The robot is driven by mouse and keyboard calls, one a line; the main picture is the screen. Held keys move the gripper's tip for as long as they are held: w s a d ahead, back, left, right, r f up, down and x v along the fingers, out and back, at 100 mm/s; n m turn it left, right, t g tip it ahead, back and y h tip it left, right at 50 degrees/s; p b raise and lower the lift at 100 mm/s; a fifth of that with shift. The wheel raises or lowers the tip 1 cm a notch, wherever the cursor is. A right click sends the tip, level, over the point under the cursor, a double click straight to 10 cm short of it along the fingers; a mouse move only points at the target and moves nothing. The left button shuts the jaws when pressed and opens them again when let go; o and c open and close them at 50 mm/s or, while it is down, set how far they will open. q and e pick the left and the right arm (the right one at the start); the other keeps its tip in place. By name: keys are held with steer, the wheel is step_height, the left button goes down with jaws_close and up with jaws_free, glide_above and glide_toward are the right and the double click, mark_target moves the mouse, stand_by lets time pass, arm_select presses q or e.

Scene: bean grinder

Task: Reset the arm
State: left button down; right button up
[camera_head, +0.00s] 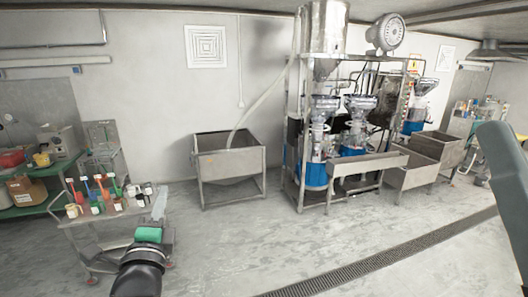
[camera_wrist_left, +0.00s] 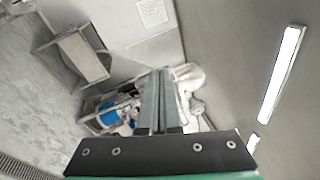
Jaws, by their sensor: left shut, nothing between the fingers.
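My left gripper (camera_head: 160,203) is in the lower left of the head view, pointing up, with a green band below its fingers. In the left wrist view its two long grey fingers (camera_wrist_left: 160,85) lie together, shut with nothing between them. It is held up in front of the cart and touches nothing that I can see. My right gripper's fingers are not in view. A smooth grey-green shape (camera_head: 505,180) fills the right edge of the head view, and I cannot tell exactly what it is.
A cart (camera_head: 97,218) with several coloured tools and small jars stands close behind the left gripper. A steel bin (camera_head: 230,165) stands by the wall, with the grinder machine (camera_head: 325,110) to its right. Green shelving (camera_head: 45,170) is at far left. The middle floor is clear, with a drain grate (camera_head: 375,262).

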arm_select(q)
steer(key=s+d+r+n+t+h, duration=0.2)
steer(key=s+r+n+t+h, duration=0.15)
steer(key=s+r+n, duration=0.8)
steer(key=s+d+r+n+t+h, duration=0.2)
steer(key=s+r+n+t, duration=0.3)
steer(key=s+r, duration=0.65)
step_height(320, 180, down, 49)
steer(key=s+n+g+b, duration=0.1)
steer(key=s+b, duration=0.1)
steer(key=b, duration=4.4)
steer(key=shift+s+r, duration=0.2)
steer(key=shift+s, duration=0.15)
